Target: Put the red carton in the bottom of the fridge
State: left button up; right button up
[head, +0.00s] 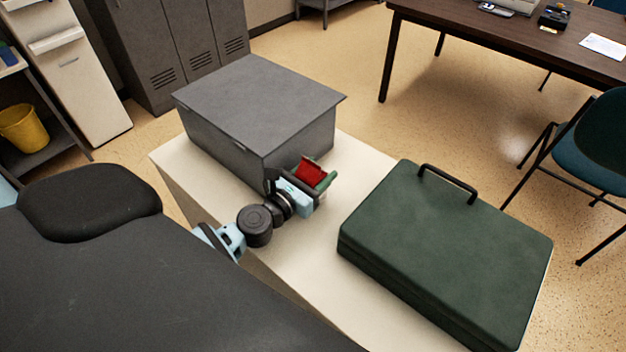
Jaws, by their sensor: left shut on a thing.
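A red carton (310,171) is held in my left gripper (316,180), which is shut on it. It is just in front of the grey box's near right corner, above the pale top of the cabinet. I cannot tell whether the carton touches the surface below. Part of the carton is hidden by the gripper. A tall white unit (84,88) with handles on its front stands at the upper left and looks like the fridge. Its front appears shut, and its top is cut off by the picture edge. My right gripper is not in view.
The grey box (258,98) and a dark green case (445,255) with a handle stand on the pale cabinet (290,250). Grey lockers (165,50) stand behind. A yellow bin (22,128) sits on a shelf at left. A desk (490,45) and blue chair (585,150) are at right. Floor between is clear.

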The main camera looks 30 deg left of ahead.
aim_at(312, 166)
pick_arm(q)
jog(key=shift+r, duration=0.1)
